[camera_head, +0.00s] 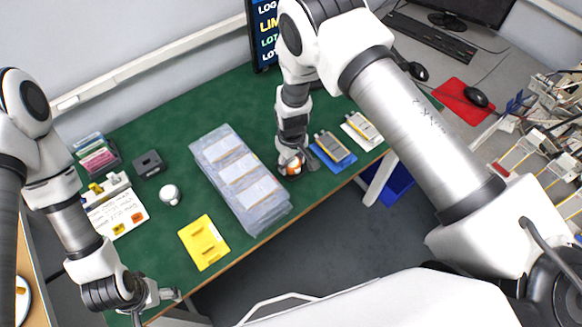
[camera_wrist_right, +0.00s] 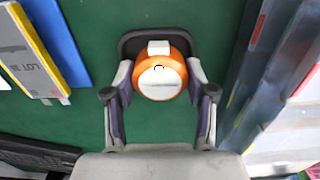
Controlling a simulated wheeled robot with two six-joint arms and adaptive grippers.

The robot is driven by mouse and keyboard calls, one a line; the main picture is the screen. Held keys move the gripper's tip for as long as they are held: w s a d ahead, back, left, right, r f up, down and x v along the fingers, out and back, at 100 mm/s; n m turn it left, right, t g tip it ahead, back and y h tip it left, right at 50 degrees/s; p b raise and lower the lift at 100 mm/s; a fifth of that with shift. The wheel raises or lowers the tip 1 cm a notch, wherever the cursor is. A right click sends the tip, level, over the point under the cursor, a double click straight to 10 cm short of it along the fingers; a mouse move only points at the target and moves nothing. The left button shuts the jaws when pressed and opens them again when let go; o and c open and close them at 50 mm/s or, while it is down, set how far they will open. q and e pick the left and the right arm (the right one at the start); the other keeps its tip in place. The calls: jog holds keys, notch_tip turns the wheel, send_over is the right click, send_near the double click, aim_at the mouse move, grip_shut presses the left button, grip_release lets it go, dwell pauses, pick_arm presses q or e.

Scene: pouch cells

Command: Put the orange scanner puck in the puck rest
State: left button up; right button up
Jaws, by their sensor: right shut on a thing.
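The orange scanner puck (camera_wrist_right: 160,78), with a white round face and a small white block on its edge, sits between the fingers of my right gripper (camera_wrist_right: 160,92). The fingers are shut on its sides. In the head view the puck (camera_head: 292,168) shows at the tip of my right gripper (camera_head: 290,160), low over the green mat. A dark rounded piece (camera_wrist_right: 128,46) shows just behind the puck in the wrist view; I cannot tell if it is the puck rest or if they touch. My left gripper (camera_head: 158,300) is open and empty near the front left edge.
Clear pouch trays (camera_head: 237,180) lie left of the puck. Pouch cells on a blue card (camera_head: 333,150) and a white card (camera_head: 362,131) lie right. A dark box (camera_head: 149,164), white knob (camera_head: 169,194) and yellow card (camera_head: 204,243) are farther left. The back of the mat is clear.

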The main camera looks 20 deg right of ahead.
aim_at(293, 161)
pick_arm(q)
jog(key=shift+d+r, duration=0.15)
jog(key=shift+d, duration=0.05)
pick_arm(e)
jog(key=shift+d, duration=0.2)
jog(key=shift+f, duration=0.1)
pick_arm(q)
jog(key=shift+a, duration=0.1)
pick_arm(e)
jog(key=o, duration=1.2)
pick_arm(q)
notch_tip(293, 161, up, 9)
jog(key=p, duration=0.9)
pick_arm(e)
jog(key=shift+r, duration=6.15)
